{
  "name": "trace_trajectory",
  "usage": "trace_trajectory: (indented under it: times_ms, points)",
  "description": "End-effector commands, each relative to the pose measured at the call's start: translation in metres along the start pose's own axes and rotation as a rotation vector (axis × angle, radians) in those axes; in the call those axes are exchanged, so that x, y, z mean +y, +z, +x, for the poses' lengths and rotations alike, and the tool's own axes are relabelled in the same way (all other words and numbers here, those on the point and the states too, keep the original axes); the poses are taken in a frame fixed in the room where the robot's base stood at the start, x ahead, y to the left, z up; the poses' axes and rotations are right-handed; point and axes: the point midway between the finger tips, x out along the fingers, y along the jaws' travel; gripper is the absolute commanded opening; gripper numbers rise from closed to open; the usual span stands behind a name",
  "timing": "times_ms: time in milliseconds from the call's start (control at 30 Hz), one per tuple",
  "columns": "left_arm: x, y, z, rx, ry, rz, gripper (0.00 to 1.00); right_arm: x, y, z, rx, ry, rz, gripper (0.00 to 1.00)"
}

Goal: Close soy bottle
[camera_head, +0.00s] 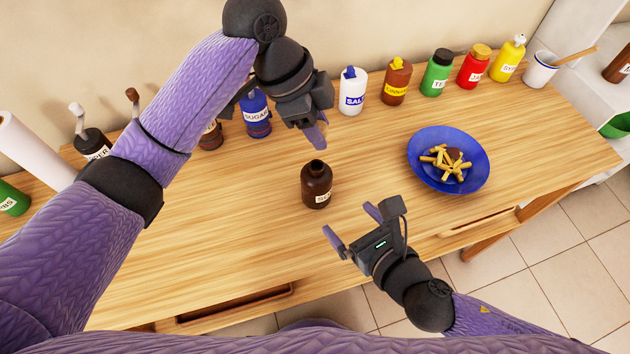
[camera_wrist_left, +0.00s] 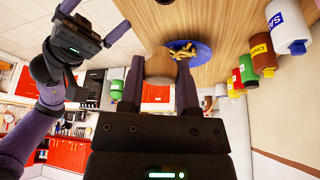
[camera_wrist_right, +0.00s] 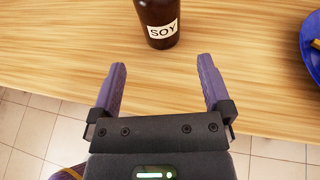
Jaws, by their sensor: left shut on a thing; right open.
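The dark brown soy bottle (camera_head: 316,186) stands upright near the middle of the table, its neck open with no cap on it. Its labelled lower part shows in the right wrist view (camera_wrist_right: 159,22). My left gripper (camera_head: 318,134) is above and behind the bottle, apart from it. In the left wrist view it is shut on a small tan-brown piece (camera_wrist_left: 159,64), which looks like a cap; the fingers partly hide it. My right gripper (camera_head: 349,221) is open and empty, just in front of the bottle, its fingers pointing towards it without touching.
A blue plate (camera_head: 478,178) with fries lies to the right. Salt (camera_head: 352,96), cinnamon (camera_head: 396,84) and other bottles line the wall. A blue sugar bottle (camera_head: 256,118) stands behind my left gripper. The wooden table (camera_head: 240,220) is clear around the soy bottle.

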Motion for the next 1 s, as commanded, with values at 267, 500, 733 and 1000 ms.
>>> trace_trajectory:
  times_ms: [267,500,733,1000]
  points:
    - [0.000,0.000,0.000,0.000,0.000,-0.001,0.00,0.000,0.001,0.042,-0.002,-0.002,0.002,1.00]
    - [0.000,0.000,0.000,0.000,0.000,-0.001,0.00,0.000,0.001,0.089,-0.001,-0.001,0.004,1.00]
    - [0.000,0.000,0.000,0.000,0.000,-0.001,0.00,0.000,0.000,0.115,0.000,-0.001,0.002,1.00]
    - [0.000,0.000,0.000,0.000,0.000,-0.001,0.00,0.000,0.000,0.119,0.000,0.001,0.002,1.00]
